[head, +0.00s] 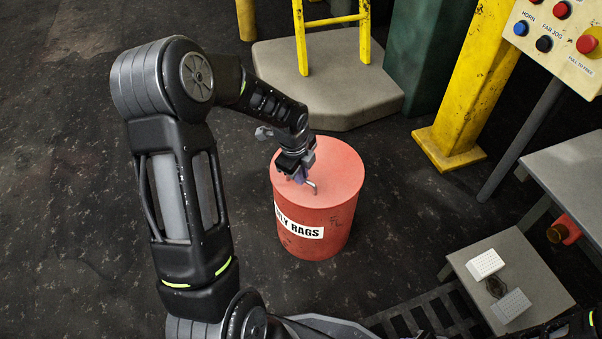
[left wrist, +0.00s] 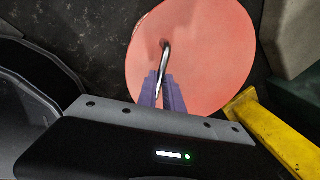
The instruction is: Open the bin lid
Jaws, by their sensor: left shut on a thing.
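The red bin (head: 318,243) stands on the dark floor with a label whose visible part reads "LY RAGS". Its round red lid (head: 335,165) sits on top and looks closed. My left gripper (head: 304,180) is at the lid, over its left part. In the left wrist view the purple fingers (left wrist: 162,92) are shut on the metal lid handle (left wrist: 165,57), a thin bent bar rising from the lid (left wrist: 205,50). The handle's end also shows in the head view (head: 313,186). My right gripper is not in view.
A grey platform (head: 345,105) with a yellow ladder stands behind the bin. A yellow post (head: 455,110) and a control panel (head: 560,35) are at the right. Open floor lies to the left.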

